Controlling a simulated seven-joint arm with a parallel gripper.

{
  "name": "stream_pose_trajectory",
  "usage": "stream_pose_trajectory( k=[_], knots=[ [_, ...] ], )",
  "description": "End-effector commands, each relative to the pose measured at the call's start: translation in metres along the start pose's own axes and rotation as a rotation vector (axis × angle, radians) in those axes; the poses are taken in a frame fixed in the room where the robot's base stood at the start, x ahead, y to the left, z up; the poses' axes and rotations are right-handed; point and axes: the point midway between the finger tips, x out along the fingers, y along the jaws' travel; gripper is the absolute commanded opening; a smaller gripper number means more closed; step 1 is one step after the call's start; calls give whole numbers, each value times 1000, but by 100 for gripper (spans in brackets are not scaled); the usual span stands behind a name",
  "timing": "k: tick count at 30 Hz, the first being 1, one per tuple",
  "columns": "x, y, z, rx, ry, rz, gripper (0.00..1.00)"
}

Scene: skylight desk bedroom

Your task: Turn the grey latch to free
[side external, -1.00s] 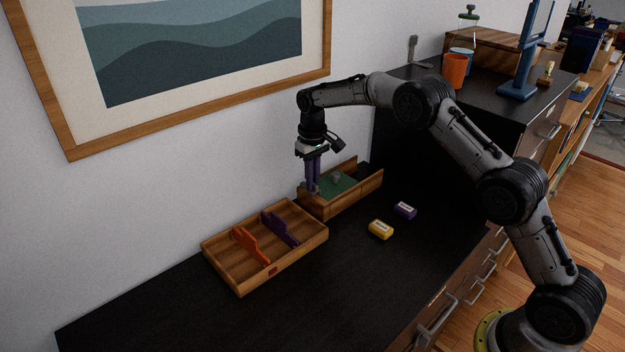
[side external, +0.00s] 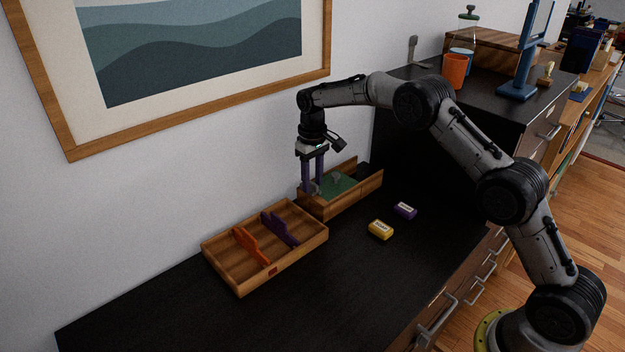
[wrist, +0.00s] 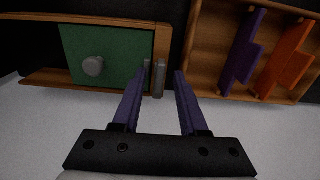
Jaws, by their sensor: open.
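The grey latch (wrist: 159,80) is a small upright grey bar at the end of a wooden box (wrist: 80,18) with a green panel (wrist: 115,45). A round grey knob (wrist: 93,66) stands on the green panel and also shows in the side view (side external: 337,178). My gripper (wrist: 160,72) points down at that end of the box, with purple fingers apart and empty. In the side view my gripper (side external: 313,188) largely hides the latch.
A wooden tray (side external: 240,283) beside the box holds an orange piece (side external: 245,244) and a purple piece (side external: 280,229). A yellow block (side external: 380,230) and a purple block (side external: 404,210) lie on the black desk. The wall is close behind. The front desk area is clear.

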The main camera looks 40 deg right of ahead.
Motion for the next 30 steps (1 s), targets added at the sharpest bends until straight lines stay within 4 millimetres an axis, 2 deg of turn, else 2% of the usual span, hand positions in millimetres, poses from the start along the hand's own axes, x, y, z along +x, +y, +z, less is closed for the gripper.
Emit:
stream_pose_trajectory(
  k=[5, 8, 21, 27, 30],
  knots=[
    [-4, 0, 0, 1, 1, 0, 42],
    [-15, 0, -1, 1, 4, 0, 42],
    [-105, 0, -1, 0, 5, 0, 42],
    [-130, 0, -1, 0, 2, 0, 42],
    [-136, 0, 0, 0, 1, 0, 42]
  ],
)
